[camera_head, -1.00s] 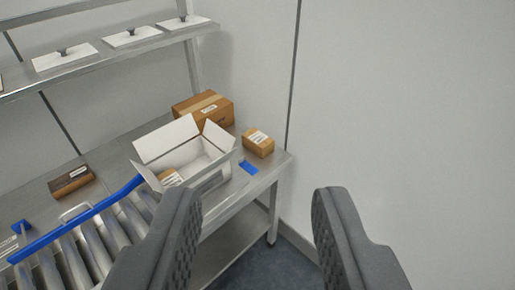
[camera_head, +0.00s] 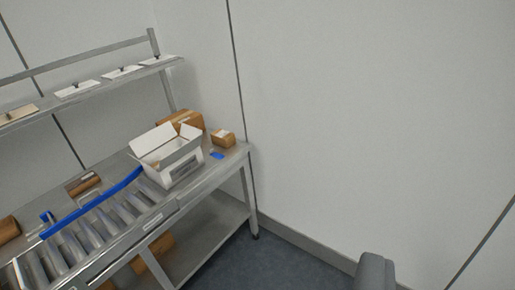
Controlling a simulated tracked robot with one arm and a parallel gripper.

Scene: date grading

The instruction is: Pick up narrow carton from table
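Several brown cartons are on the metal table (camera_head: 205,180), and I cannot tell for sure which is the narrow one. A small carton with a white label (camera_head: 223,139) sits near the table's right end. A flat dark-brown carton (camera_head: 83,184) lies on the left, behind the roller conveyor. A larger taped carton (camera_head: 185,121) stands at the back, partly hidden by an open white box. Only one finger of my gripper (camera_head: 376,273) shows, at the bottom right, far from the cartons. It stands alone with floor to its left; the other finger is out of view.
The open white box (camera_head: 172,165) stands between the conveyor (camera_head: 105,220) with its blue rail and the small carton. A shelf (camera_head: 90,88) runs above. More brown cartons show at the left edge and below. Floor at right is clear.

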